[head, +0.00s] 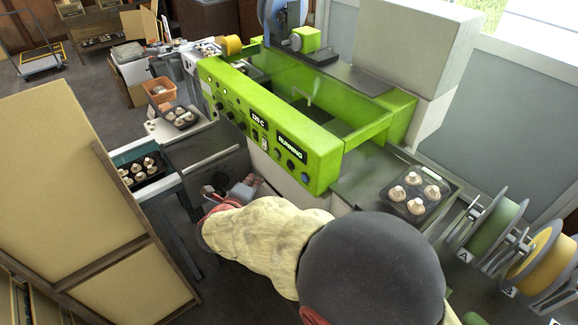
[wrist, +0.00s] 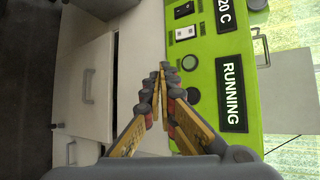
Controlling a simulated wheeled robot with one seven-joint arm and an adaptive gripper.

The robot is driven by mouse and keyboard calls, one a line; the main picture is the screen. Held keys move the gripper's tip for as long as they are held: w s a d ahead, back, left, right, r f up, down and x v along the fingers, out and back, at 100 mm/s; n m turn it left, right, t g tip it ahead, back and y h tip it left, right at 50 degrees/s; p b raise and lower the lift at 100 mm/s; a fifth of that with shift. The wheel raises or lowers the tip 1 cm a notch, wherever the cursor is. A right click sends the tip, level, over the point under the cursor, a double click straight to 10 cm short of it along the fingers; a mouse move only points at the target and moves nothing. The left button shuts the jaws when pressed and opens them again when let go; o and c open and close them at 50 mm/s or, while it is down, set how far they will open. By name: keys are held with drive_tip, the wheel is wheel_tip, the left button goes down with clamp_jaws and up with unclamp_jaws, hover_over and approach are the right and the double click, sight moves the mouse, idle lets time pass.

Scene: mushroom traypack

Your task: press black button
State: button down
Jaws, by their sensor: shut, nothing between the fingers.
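The green machine's front panel (wrist: 225,135) fills the right of the wrist view, with a RUNNING display (wrist: 231,95). A dark round button (wrist: 193,95) sits beside the display, with a greenish round button (wrist: 190,62) above it. My gripper (wrist: 162,68) is shut and empty, its fingertips near the panel's left edge in the picture, left of these buttons. I cannot tell whether it touches the panel. In the head view the panel (head: 262,108) carries several dark round buttons and knobs, including one dark button (head: 291,162) below the RUNNING display (head: 290,147). My arm hides most of my gripper there.
A black tray of mushrooms (head: 440,194) stands on the metal outfeed at right. Another mushroom tray (head: 163,117) is at left. Film rolls (head: 493,228) stand at far right. A tan board (head: 60,170) rises at left. White drawers (wrist: 85,85) show below the panel.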

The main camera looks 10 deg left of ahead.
drive_tip(key=w+d+b, duration=0.1)
drive_tip(key=w+d, duration=0.4)
drive_tip(key=w, duration=0.1)
drive_tip(key=shift+d+b, duration=0.15)
drive_tip(key=shift+b, duration=0.2)
drive_tip(key=shift+w+d, duration=0.15)
drive_tip(key=shift+w, duration=0.1)
idle(1.1)
drive_tip(key=shift+w+d, duration=0.15)
drive_tip(key=shift+w, duration=0.05)
drive_tip(key=shift+w+d, duration=0.3)
idle(1.0)
drive_tip(key=shift+s+a, duration=0.55)
drive_tip(key=shift+s, duration=0.1)
idle(0.3)
drive_tip(key=s+a+p, duration=0.1)
drive_tip(key=s+a, duration=0.2)
drive_tip(key=shift+s+a, duration=0.15)
drive_tip(key=shift+s, duration=0.25)
